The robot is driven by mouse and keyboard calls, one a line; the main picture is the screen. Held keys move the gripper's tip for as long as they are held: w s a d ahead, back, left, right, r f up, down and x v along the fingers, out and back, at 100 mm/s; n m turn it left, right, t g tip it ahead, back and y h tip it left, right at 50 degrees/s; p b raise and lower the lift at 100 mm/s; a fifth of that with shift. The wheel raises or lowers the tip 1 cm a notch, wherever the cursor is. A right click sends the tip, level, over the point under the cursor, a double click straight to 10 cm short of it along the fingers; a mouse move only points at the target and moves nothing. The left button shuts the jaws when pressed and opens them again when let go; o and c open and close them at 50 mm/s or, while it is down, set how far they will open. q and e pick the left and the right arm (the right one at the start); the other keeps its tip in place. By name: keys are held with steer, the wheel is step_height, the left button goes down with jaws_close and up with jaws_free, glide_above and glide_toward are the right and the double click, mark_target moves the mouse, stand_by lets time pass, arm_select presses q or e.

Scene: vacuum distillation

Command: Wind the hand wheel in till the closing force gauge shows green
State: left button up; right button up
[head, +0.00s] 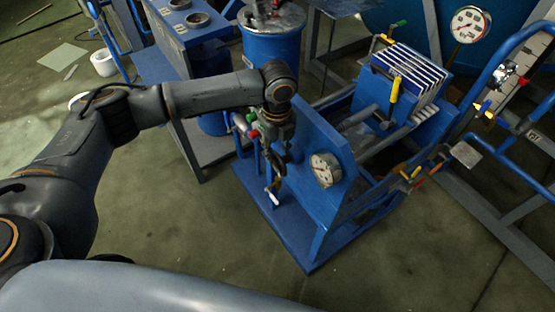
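A blue filter press stands in the middle, with an upright blue end plate (318,150) and a stack of pale plates (412,66) behind it. A white-tipped handle (273,198) shows just below. The hand wheel is not clearly distinguishable. My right gripper is out of view.
A blue lidded vessel (271,40) and a blue bench (180,28) stand behind my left arm. Another dial gauge (468,25) stands at the back right, near a blue-railed frame (530,130). The floor in front is clear.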

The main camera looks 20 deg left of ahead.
mark_target(278, 164)
arm_select(q)
step_height(278, 164, down, 5)
steer(key=shift+r, duration=0.1)
stand_by(0.3)
jaws_close()
